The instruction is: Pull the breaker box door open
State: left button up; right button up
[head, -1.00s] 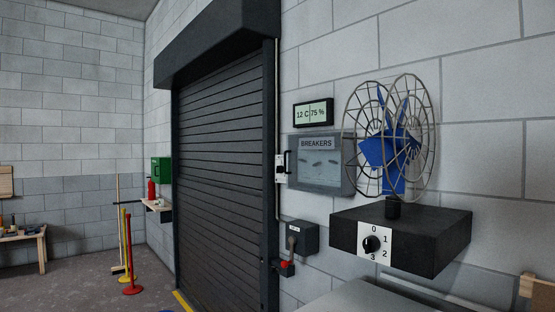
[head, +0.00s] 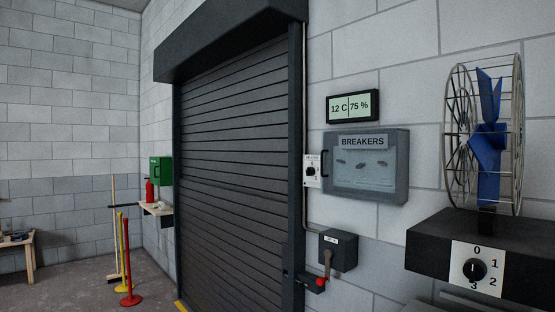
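The grey breaker box (head: 398,180) is on the block wall, right of the dark roller shutter. Its door has a window and a label reading BREAKERS (head: 363,142), and it looks closed. A dark handle (head: 325,164) is at the door's left edge. Neither of my grippers shows in the head view.
A fan (head: 488,150) stands on a black box (head: 430,246) with a dial at the right, near the breaker box. A switch box with a red-tipped lever (head: 338,250) is below it. A display (head: 353,107) hangs above. The roller shutter (head: 235,180) is at left.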

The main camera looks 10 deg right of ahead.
aim_at(377, 141)
jog(key=i+j+u, duration=0.25)
jog(key=i, duration=0.3)
jog(key=i+j+u, duration=0.25)
jog(key=i, duration=0.35)
jog(key=i+l+z, duration=0.1)
jog(key=i+z, duration=1)
jog(key=i+l+z, duration=0.2)
jog(key=i+z, duration=0.7)
jog(key=k+l, duration=0.05)
jog(key=k, duration=0.05)
